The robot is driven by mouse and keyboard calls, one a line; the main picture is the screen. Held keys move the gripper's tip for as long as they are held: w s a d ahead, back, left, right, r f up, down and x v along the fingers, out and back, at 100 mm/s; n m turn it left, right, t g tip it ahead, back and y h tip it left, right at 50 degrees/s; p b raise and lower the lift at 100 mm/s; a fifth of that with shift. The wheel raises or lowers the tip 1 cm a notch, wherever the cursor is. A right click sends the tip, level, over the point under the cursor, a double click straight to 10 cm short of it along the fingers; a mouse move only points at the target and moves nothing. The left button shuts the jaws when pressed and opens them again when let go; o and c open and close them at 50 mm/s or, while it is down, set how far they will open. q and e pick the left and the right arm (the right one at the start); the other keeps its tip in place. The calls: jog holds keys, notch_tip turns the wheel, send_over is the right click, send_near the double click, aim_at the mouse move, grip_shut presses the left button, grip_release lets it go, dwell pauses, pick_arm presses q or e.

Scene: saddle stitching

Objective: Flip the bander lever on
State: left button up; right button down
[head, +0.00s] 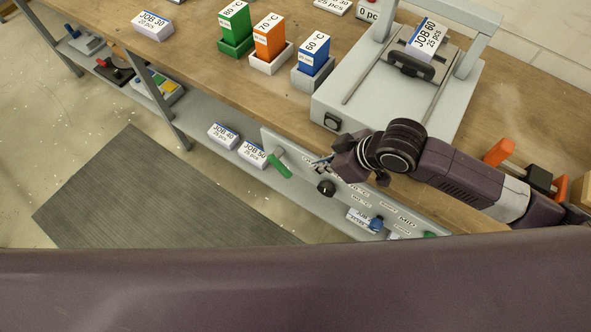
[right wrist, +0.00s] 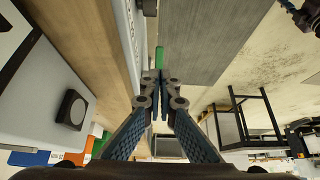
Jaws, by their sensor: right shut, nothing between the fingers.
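A lever with a green handle (head: 280,167) sits at the left end of the grey control panel (head: 352,197) on the table's front edge. The handle slants down to the right. My right gripper (head: 318,166) is shut and empty, to the right of the lever in the head view. In the right wrist view the closed fingertips (right wrist: 159,76) point at a green piece (right wrist: 159,56), which looks like the lever handle. I cannot tell whether they touch. The grey bander (head: 345,98) stands on the table behind, holding a JOB 60 stack (head: 425,40). My left gripper is not in view.
A black knob (head: 326,188) and a blue knob (head: 376,223) sit on the panel near my right gripper. Green, orange and blue temperature blocks (head: 313,54) stand on the table. JOB stacks (head: 223,136) lie on the lower shelf. The floor mat (head: 135,190) is clear.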

aim_at(287, 172)
jog(key=shift+a, duration=0.1)
jog(key=p+x, duration=0.1)
jog(key=x, duration=1.2)
jog(key=shift+w+a+f+p, duration=0.25)
jog(key=shift+w+p, duration=0.05)
jog(key=shift+p, duration=0.1)
